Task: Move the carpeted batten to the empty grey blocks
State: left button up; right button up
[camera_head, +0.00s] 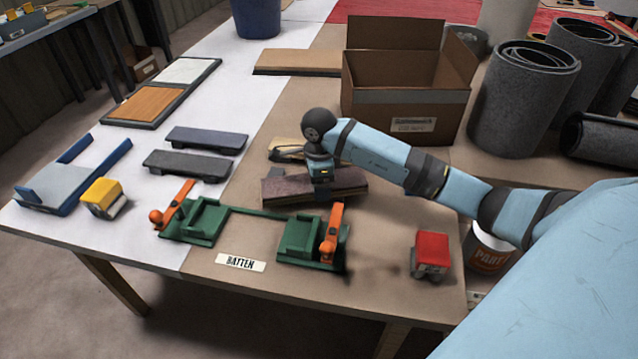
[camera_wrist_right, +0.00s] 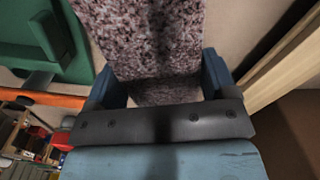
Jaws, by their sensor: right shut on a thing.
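The carpeted batten (camera_head: 345,184) is a long mauve-brown plank behind the green fixture. My right gripper (camera_head: 322,188) comes down from above and is shut across it near its middle. In the right wrist view, the speckled carpet (camera_wrist_right: 150,45) lies between the two blue fingers (camera_wrist_right: 165,85). I cannot tell whether the batten touches anything below. Two dark grey planks on supports, one nearer (camera_head: 188,165) and one farther (camera_head: 207,138), lie to the left. My left gripper is out of view.
A cardboard box (camera_head: 405,95) and carpet rolls (camera_head: 525,100) stand behind.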

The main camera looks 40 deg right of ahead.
jog(key=shift+f, duration=0.2)
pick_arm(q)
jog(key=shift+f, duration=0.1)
pick_arm(e)
jog(key=shift+f, duration=0.1)
jog(key=shift+f, duration=0.15)
jog(key=o, duration=0.9)
jog(key=shift+r, duration=0.45)
pick_arm(q)
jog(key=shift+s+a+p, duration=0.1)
jog(key=shift+p, duration=0.6)
pick_arm(e)
notch_tip(320, 180, up, 12)
jog(key=shift+f, duration=0.2)
